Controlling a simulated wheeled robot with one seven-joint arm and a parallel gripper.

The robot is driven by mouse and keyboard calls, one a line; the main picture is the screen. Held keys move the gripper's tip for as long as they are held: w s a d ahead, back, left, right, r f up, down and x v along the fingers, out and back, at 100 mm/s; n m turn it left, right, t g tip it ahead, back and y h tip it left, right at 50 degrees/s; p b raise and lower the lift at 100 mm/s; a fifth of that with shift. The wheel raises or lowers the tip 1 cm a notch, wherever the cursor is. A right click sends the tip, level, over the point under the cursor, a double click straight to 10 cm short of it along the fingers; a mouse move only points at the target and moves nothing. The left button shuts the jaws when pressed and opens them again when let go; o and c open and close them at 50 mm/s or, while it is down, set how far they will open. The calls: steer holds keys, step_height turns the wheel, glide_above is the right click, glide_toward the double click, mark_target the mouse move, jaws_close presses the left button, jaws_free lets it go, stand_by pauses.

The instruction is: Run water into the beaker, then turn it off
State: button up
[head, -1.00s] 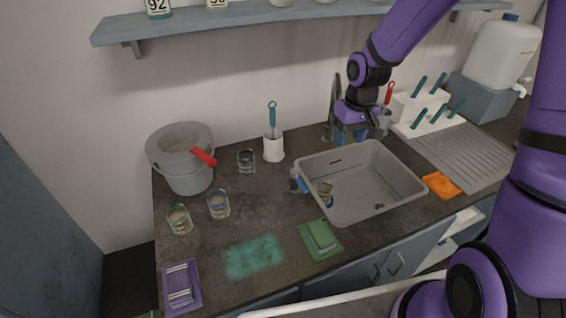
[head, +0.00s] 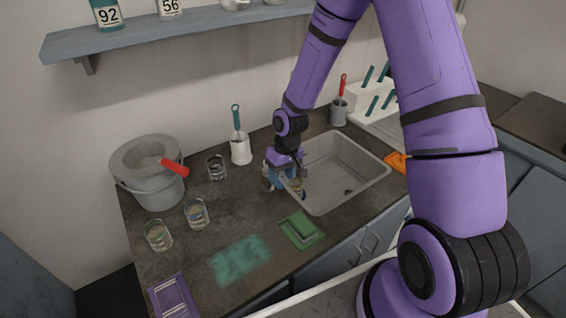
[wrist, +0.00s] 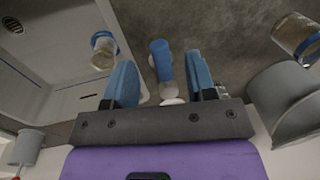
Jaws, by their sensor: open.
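My gripper (head: 285,172) is open at the left rim of the sink (head: 352,165). In the wrist view its blue fingers (wrist: 162,74) stand apart, with a blue cylindrical handle (wrist: 160,60) between or just beyond them, and pale round parts near its base. I cannot tell whether the fingers touch it. In the head view the gripper mostly covers this spot. A small glass beaker (head: 297,187) with a coloured band stands inside the sink near its left wall; it also shows in the wrist view (wrist: 103,52). I cannot make out running water.
Glasses (head: 197,214) (head: 158,236) (head: 217,168) and a grey bucket (head: 148,182) stand left of the sink. A brush in a white holder (head: 241,152) is behind. A green sponge tray (head: 301,230) and an orange cloth (head: 396,162) lie near the sink.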

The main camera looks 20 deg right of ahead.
mark_target(280, 183)
steer(key=shift+a+f, duration=0.2)
steer(key=shift+f, duration=1.3)
jaws_close()
